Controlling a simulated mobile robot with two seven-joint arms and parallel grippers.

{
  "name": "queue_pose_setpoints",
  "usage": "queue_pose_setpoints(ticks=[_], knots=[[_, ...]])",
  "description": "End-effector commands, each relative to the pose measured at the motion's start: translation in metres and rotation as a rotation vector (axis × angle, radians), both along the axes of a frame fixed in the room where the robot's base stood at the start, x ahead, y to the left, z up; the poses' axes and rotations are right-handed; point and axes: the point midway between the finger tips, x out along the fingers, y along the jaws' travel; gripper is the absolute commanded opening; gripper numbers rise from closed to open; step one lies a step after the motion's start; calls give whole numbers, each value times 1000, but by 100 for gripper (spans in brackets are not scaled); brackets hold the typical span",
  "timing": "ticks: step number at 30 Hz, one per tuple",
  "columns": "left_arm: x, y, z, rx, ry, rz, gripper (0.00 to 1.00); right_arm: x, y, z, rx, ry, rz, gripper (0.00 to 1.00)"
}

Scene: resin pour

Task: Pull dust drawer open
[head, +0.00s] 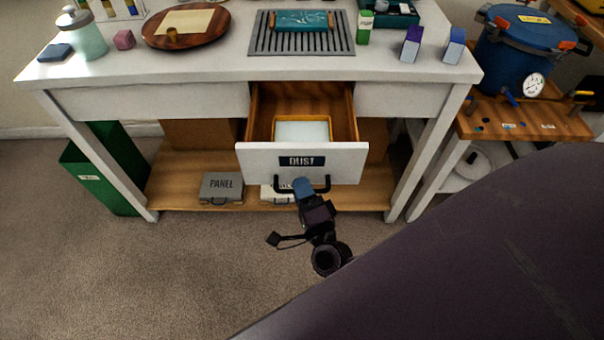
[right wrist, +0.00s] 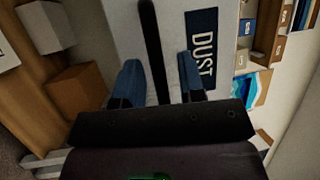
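The dust drawer (head: 258,158), with a white front and a dark "DUST" label, stands pulled out of the white table, its wooden inside showing. Its dark bar handle (head: 326,186) runs along the lower front. My right gripper (head: 303,187) is at the handle. In the right wrist view, my right gripper's blue fingertips (right wrist: 161,78) stand apart, one on each side of the handle (right wrist: 151,45), with a visible gap at least on the right side. The "DUST" label (right wrist: 201,57) is beside the right finger. My left gripper is not in view.
A pale tray with a yellow rim (head: 302,131) lies in the drawer. A grey "PANEL" case (head: 221,187) sits on the lower shelf (head: 168,190). A green bin (head: 101,180) stands left and a blue pressure pot (head: 515,60) right. Carpet in front is clear at left.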

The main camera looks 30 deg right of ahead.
Motion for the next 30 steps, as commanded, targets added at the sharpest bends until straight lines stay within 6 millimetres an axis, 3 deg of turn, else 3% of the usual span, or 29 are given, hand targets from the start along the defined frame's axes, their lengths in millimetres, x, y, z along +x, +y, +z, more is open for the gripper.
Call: queue_pose_setpoints(ticks=[10,24,30], knots=[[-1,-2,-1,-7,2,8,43,-9,1,-2,-1,1,0,36],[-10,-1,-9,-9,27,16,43,-85,13,-16,-1,3,1,36],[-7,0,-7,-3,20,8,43,-102,16,-18,0,1,1,36]])
